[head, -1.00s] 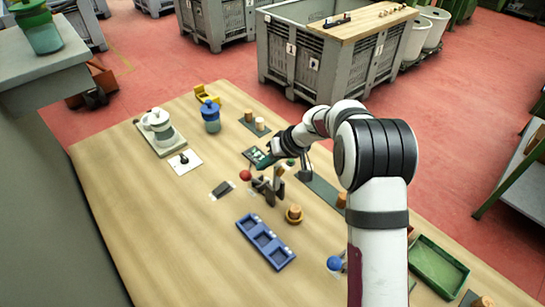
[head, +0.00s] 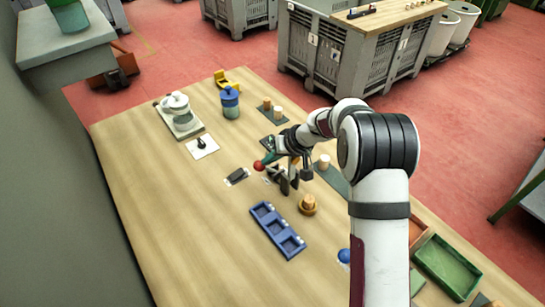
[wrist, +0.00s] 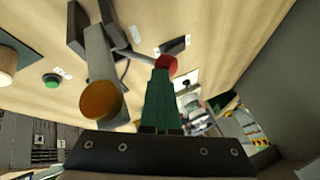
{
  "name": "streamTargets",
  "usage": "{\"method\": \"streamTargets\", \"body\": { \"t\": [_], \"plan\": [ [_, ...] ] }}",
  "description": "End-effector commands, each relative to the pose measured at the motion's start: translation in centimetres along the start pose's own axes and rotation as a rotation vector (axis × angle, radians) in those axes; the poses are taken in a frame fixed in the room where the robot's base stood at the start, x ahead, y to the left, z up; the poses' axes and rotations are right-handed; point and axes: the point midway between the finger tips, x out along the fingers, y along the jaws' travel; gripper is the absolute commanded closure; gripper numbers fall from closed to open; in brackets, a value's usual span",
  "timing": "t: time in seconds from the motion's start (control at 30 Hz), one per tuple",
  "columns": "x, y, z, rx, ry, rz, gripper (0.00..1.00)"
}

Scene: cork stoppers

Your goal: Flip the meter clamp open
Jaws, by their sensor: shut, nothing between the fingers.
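The clamp (head: 284,182) is a grey bracketed fixture in the middle of the table, with a lever ending in a red knob (head: 258,165). In the wrist view the grey clamp arm (wrist: 100,57) has an orange-brown round end (wrist: 101,100), and the red knob (wrist: 166,63) sits on a thin rod. I take this fixture to be the meter clamp. My gripper (head: 268,158) is shut and empty, its green fingers (wrist: 161,95) pointing at the red knob. The fingertips look at or very close to the knob; I cannot tell if they touch.
A blue three-pocket tray (head: 277,231) and a cork on a round base (head: 308,206) stand nearer the front. A dark block (head: 237,176) lies left of the knob. A green button (wrist: 52,80) is beside the clamp.

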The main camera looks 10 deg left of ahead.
Motion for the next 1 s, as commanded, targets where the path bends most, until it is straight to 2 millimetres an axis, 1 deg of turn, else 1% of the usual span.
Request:
{"method": "streamTargets", "body": {
  "t": [0.07,0.17,0.27,0.3,0.4,0.5,0.6,0.77,0.83,0.87,0.9,0.93,0.97,1.0],
  "plan": [
    [0.3,-0.3,0.3,-0.003,-0.011,-0.006,1.0],
    [-0.4,-0.3,0.3,-0.002,-0.01,-0.006,1.0],
    [-2.6,-0.5,0.2,-0.002,-0.005,-0.004,1.0],
    [-3.7,-0.5,0.2,-0.002,-0.003,-0.003,1.0],
    [-6.4,-0.6,0.2,-0.002,-0.001,-0.002,1.0],
    [-8.4,-0.8,0.2,-0.001,0.001,-0.001,1.0],
    [-9.6,-0.8,0.3,0.0,0.0,0.0,1.0],
    [-10.1,-0.9,0.1,0.0,0.007,0.001,1.0],
    [-11.0,-1.2,-1.3,-0.002,0.085,0.013,1.0],
    [-12.0,-1.3,-2.6,-0.001,0.157,0.03,1.0],
    [-14.0,-1.3,-4.6,0.004,0.282,0.073,1.0],
    [-16.2,-0.9,-6.2,0.018,0.392,0.127,1.0],
    [-18.9,-0.1,-7.3,0.043,0.503,0.205,1.0],
    [-22.9,1.5,-7.5,0.1,0.622,0.337,1.0]
  ]
}}
